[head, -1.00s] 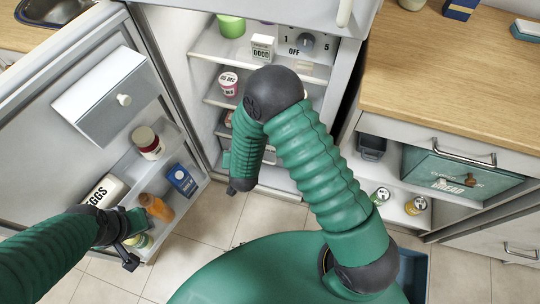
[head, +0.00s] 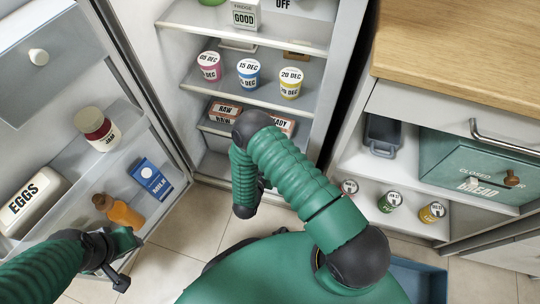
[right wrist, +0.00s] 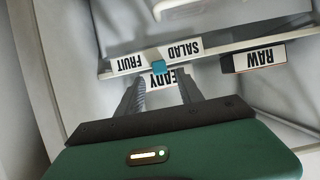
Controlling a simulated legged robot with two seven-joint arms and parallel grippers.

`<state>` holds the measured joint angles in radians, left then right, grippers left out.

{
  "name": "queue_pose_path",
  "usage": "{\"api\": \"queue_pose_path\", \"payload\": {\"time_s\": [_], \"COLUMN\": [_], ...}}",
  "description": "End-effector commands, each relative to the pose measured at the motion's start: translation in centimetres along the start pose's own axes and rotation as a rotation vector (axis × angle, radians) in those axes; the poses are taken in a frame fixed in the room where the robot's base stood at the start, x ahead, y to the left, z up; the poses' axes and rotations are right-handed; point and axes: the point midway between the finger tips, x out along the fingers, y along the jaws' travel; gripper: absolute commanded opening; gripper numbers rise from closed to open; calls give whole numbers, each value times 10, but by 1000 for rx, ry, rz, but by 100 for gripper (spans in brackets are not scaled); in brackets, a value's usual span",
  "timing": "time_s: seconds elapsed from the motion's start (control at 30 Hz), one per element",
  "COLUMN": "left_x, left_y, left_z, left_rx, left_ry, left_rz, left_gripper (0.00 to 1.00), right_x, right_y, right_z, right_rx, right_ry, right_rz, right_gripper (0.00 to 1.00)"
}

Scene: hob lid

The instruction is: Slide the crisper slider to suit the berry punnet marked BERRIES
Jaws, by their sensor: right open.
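In the right wrist view, which shows labels upside down, a small teal slider (right wrist: 158,67) sits on a rail between a FRUIT label (right wrist: 126,63) and a SALAD label (right wrist: 182,50). My right gripper (right wrist: 160,88) is open, its two fingers pointing toward the slider, one on each side of it in the picture; whether they touch it I cannot tell. In the head view my right arm (head: 300,180) bends down before the fridge's lower part and hides the slider. My left gripper (head: 112,258) is beside the fridge door shelf; its jaws are unclear. No BERRIES marking is readable.
The open fridge door holds an EGGS box (head: 32,200), a jar (head: 97,128), a MILK carton (head: 152,178) and an orange bottle (head: 122,213). Dated pots (head: 248,74) and a RAW pack (head: 225,112) stand on fridge shelves. A cabinet with a BREAD box (head: 470,170) is right.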

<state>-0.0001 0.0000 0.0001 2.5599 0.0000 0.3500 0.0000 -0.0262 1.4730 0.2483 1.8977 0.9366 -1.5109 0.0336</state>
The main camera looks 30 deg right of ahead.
Motion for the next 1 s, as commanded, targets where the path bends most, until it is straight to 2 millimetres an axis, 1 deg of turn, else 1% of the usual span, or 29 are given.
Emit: {"api": "queue_pose_path", "payload": {"time_s": [0.03, 0.1, 0.2, 0.3, 0.53, 0.87, 1.0], "left_x": [10, 15, 19, 20, 19, 19, 19], "left_y": [0, 0, 0, 0, 0, 0, 0], "left_z": [2, 4, 5, 5, 4, 4, 4], "left_rx": [0, 0, 0, 0, 0, 0, 0], "left_ry": [0, 0, 0, 0, 0, 0, 0], "left_rz": [0, 0, 0, 0, 0, 0, 0], "left_gripper": [36, 36, 36, 36, 36, 36, 36], "right_x": [14, 26, 37, 42, 42, 42, 42], "right_y": [0, 0, 0, 0, 0, 0, 0], "right_z": [4, 3, 2, 0, -1, 0, 0], "right_rx": [3, 3, 1, 0, 0, 0, 0], "right_ry": [2, 2, 1, 0, 0, 0, 0], "right_rz": [2, 2, 0, 0, -1, -1, -1], "right_gripper": [44, 44, 44, 44, 44, 0, 0]}}
